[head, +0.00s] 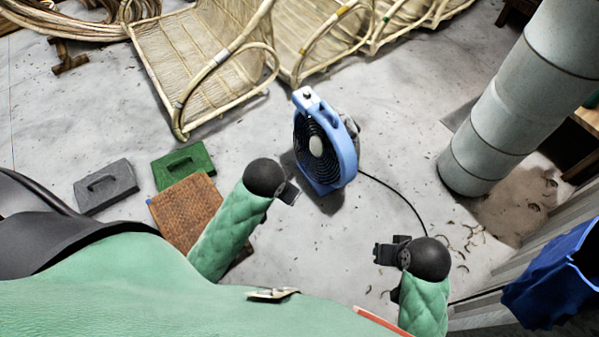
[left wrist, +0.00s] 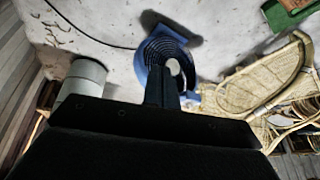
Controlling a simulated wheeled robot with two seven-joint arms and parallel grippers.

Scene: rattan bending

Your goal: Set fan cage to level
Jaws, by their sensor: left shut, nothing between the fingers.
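A blue floor fan (head: 345,155) stands on the concrete floor, with a round dark cage (head: 309,137) and a pale hub facing left. I cannot tell exactly how far the cage is tilted. In the left wrist view the fan (left wrist: 150,52) is partly hidden behind my fingers. My left gripper (head: 290,194) is shut and empty, just left of and in front of the fan, apart from it in the head view; its fingers show in the left wrist view (left wrist: 161,84). My right gripper (head: 384,254) is front right of the fan, apart from it, its jaws unclear.
Rattan chair frames (head: 205,75) stand behind. A grey block (head: 105,187), a green block (head: 182,166) and a brown woven mat (head: 186,207) lie at the left. A black cable (head: 402,193) runs right from the fan. A thick grey duct (head: 505,110) and blue bin (head: 550,280) are right.

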